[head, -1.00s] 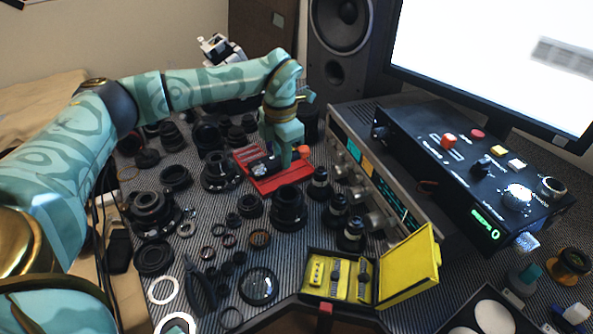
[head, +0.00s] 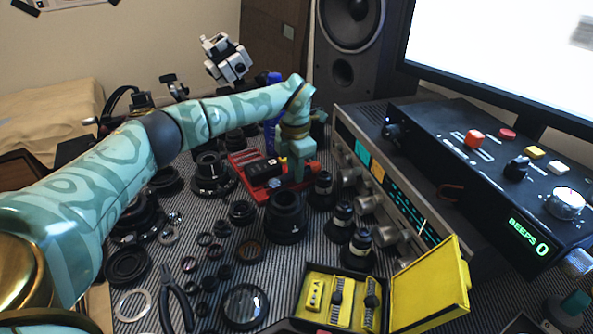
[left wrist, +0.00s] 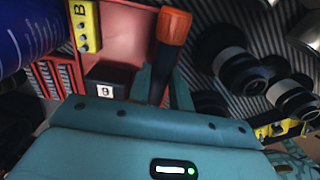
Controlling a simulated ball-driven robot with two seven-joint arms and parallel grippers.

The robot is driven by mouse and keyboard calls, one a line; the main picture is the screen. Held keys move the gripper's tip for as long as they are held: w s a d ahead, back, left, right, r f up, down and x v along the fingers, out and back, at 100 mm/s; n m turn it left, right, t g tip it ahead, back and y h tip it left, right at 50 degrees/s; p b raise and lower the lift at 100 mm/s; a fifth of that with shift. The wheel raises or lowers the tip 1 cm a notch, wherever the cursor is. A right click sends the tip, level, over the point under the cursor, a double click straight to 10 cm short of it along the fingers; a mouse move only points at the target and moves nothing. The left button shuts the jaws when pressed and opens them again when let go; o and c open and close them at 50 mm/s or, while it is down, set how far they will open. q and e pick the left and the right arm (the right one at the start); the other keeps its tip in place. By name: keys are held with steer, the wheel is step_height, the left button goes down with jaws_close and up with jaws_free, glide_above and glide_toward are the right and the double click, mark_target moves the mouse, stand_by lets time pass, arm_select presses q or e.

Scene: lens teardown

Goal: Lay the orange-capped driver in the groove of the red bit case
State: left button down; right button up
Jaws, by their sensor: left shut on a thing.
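The red bit case (head: 240,157) lies open on the striped mat in the head view. The left wrist view shows its pale red inner face (left wrist: 125,38). My left gripper (head: 298,172) is at the case's right side, pointing down. In the left wrist view, the orange-capped driver (left wrist: 172,28) has its dark shank between my left fingers (left wrist: 160,88), which are shut on it. Its orange end points away from the gripper, over or beside the case's edge; I cannot tell whether it touches. The head view hides the driver behind the gripper. My right gripper is out of view.
A black block marked 9 (left wrist: 105,82) and a yellow piece marked B (left wrist: 85,25) are at the case. Dark lens barrels (head: 286,216) crowd the mat. A radio-like unit (head: 395,190) stands right; an open yellow case (head: 430,285) is in front.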

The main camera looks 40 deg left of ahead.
arm_select(q)
steer(key=shift+f, duration=0.25)
steer(key=c, duration=1.3)
jaws_free()
steer(key=shift+o, duration=0.2)
step_height(320, 180, up, 6)
steer(key=shift+f+p, duration=0.15)
steer(key=shift+p, duration=1.05)
step_height(320, 180, up, 7)
steer(key=p, duration=0.3)
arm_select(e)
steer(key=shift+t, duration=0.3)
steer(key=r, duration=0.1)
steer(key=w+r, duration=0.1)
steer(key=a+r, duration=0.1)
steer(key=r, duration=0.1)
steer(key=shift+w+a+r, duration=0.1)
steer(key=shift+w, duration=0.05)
